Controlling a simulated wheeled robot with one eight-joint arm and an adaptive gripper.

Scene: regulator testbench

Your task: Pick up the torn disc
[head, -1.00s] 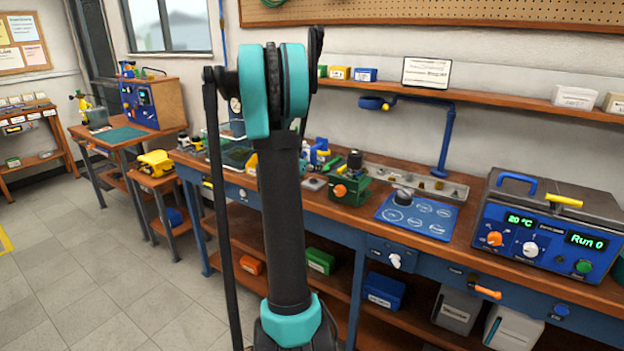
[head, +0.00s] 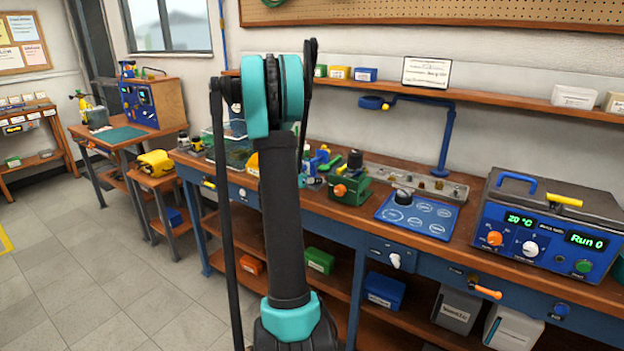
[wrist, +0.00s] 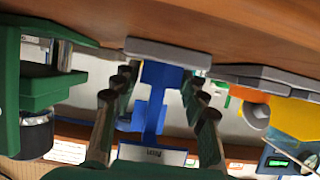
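I cannot make out a torn disc in either view. In the wrist view, which looks upside down, my gripper (wrist: 157,92) is open, with its fingers spread apart. A blue fixture on a grey base (wrist: 155,78) shows between the fingers; I cannot tell how far beyond them it is. No held object shows between the fingers. In the head view my own arm hides the gripper and part of the bench.
A green fixture (wrist: 45,82) is at left in the wrist view, and a yellow item (wrist: 292,118) at right. In the head view the workbench (head: 450,258) holds a green block (head: 348,190), a blue panel (head: 412,218) and a blue test unit (head: 545,240).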

